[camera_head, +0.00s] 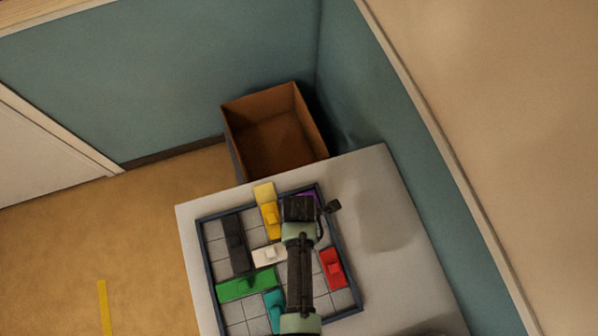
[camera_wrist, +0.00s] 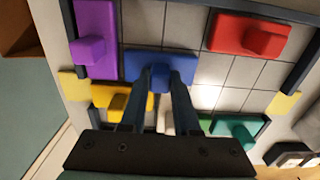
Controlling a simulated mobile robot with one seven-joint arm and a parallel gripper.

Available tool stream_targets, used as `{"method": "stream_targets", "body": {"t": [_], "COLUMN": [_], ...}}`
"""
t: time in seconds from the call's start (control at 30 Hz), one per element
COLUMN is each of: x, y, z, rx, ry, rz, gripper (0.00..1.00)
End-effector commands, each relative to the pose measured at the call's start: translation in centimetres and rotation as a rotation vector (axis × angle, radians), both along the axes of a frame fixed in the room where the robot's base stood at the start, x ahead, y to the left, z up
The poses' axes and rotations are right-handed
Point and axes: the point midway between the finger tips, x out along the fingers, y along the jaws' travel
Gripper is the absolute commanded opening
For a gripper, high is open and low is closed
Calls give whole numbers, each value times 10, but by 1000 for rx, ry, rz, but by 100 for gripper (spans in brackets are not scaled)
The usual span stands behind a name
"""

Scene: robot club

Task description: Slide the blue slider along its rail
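The blue slider (camera_wrist: 132,68) is a blue block with a raised knob, lying on the grey gridded board (camera_head: 354,311). In the wrist view my gripper (camera_wrist: 161,78) has a dark finger on each side of that knob, with the knob filling the gap between them. The fingers appear closed on it. In the head view my gripper (camera_head: 298,208) is over the upper part of the board and hides the blue slider.
Purple (camera_wrist: 95,20), red (camera_wrist: 225,35), yellow (camera_head: 270,222), white (camera_head: 262,256), green (camera_head: 235,289), teal (camera_head: 272,301) and dark grey (camera_head: 233,258) blocks share the board. A dark frame (camera_head: 207,285) edges it. An open brown box (camera_head: 268,145) stands beyond the table (camera_head: 372,170).

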Motion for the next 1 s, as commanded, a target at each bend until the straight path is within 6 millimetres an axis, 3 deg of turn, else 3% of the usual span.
{"method": "stream_targets", "body": {"t": [0.1,0.33,1.0], "x": [0,-5,-50], "y": [0,-1,-16], "z": [0,1,1], "rx": [0,0,0], "ry": [0,2,4], "rz": [0,0,0], "gripper": [0,0,0]}}
